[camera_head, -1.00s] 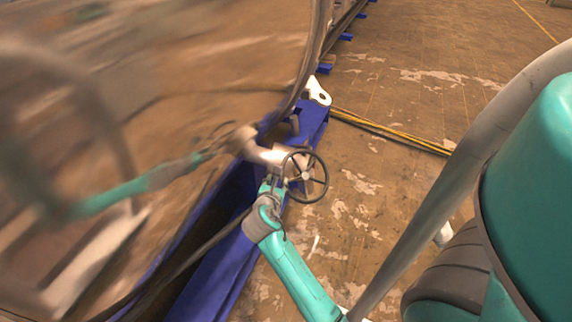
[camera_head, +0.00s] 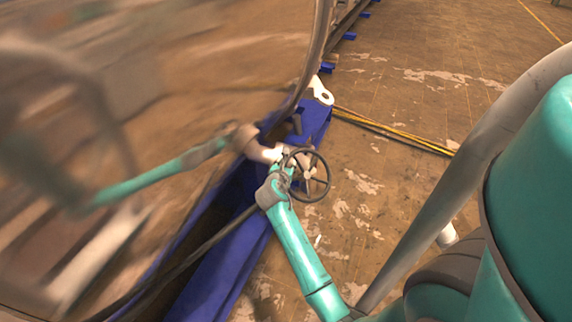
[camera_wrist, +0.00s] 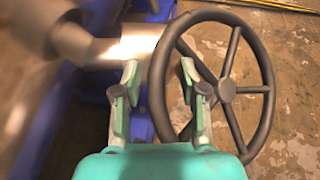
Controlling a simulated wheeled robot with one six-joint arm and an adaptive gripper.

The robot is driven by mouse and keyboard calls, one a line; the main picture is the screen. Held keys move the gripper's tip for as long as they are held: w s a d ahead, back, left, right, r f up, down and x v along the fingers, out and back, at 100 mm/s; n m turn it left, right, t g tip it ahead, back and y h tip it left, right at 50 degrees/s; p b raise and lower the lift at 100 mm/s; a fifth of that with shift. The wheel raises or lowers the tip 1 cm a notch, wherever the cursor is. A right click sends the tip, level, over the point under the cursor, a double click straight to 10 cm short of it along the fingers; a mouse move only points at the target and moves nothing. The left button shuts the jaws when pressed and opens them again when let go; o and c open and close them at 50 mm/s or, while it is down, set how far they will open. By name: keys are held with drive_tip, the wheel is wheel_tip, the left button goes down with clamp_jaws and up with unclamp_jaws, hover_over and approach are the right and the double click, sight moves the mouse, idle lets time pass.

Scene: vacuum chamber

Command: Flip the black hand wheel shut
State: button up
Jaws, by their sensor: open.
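The black hand wheel (camera_head: 328,182) stands at the end of a pale pipe fitting beside the blue frame. In the wrist view the wheel (camera_wrist: 268,91) fills the right half, with its spokes and hub visible. My gripper (camera_head: 285,168) is at the left side of the wheel. In the wrist view my gripper (camera_wrist: 159,72) is open, and the left part of the rim runs between its two fingers. The left finger is outside the rim and the right finger is inside, by the spokes. I cannot tell whether either finger touches the rim.
A large shiny curved chamber surface (camera_head: 200,70) fills the left and mirrors my arm. The blue frame (camera_head: 225,265) runs below it. A white lug (camera_head: 321,91) and yellow-black cables (camera_head: 395,133) lie beyond the wheel. The worn floor at right is mostly clear.

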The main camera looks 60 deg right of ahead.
drive_tip(key=shift+d, duration=0.1)
clamp_jaws()
drive_tip(key=shift+w, duration=0.1)
